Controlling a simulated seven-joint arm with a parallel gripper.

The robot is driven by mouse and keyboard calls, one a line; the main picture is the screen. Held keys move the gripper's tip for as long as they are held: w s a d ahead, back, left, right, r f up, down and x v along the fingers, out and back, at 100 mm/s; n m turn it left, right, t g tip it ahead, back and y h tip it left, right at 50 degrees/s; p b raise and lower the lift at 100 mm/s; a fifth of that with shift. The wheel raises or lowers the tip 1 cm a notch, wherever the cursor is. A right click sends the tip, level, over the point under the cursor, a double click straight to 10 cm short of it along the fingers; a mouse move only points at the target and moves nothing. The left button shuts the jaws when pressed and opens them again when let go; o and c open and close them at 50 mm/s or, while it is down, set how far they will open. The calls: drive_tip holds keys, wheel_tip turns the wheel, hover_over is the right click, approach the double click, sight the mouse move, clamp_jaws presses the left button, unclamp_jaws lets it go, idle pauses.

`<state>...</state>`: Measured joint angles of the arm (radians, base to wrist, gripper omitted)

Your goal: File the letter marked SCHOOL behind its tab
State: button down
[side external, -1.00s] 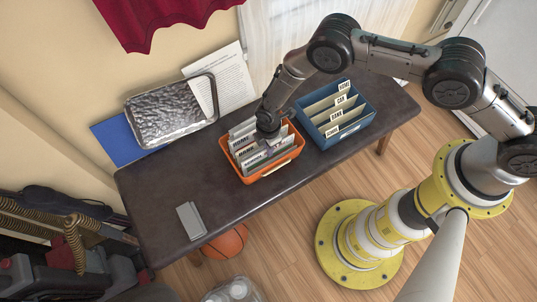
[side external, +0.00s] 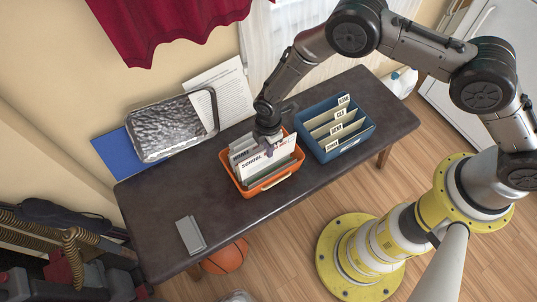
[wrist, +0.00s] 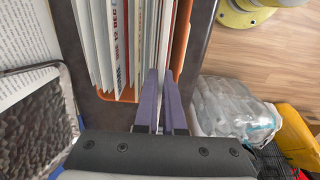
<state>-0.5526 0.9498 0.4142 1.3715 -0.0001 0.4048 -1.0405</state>
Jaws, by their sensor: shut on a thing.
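The white letter marked SCHOOL (side external: 262,162) stands upright at the orange tote (side external: 268,188), raised above the letters around it. My gripper (side external: 268,147) is shut on its upper edge. In the wrist view my gripper's fingers (wrist: 163,98) close on a thin sheet edge, with other letters (wrist: 122,45) beside it. A letter marked HOME (side external: 241,152) stands behind it in the orange tote.
The dark table (side external: 165,205) has clear room at its left front, apart from a small grey block (side external: 190,235). A metal tray (side external: 172,125) and a printed sheet (side external: 222,90) lie at the back left. The two totes stand close together.

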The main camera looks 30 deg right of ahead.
drive_tip(key=shift+r, duration=0.35)
drive_tip(key=shift+n, duration=0.5)
drive_tip(key=s+d+r+m, duration=0.1)
drive_tip(key=d+r, duration=0.2)
drive_tip(key=d, duration=1.2)
drive_tip(key=s+d+r, duration=0.2)
drive_tip(key=d+r, duration=0.1)
drive_tip(key=d, duration=1.3)
wheel_tip(320, 180, down, 12)
drive_tip(key=shift+w+a, duration=0.2)
drive_tip(key=shift+r, duration=0.1)
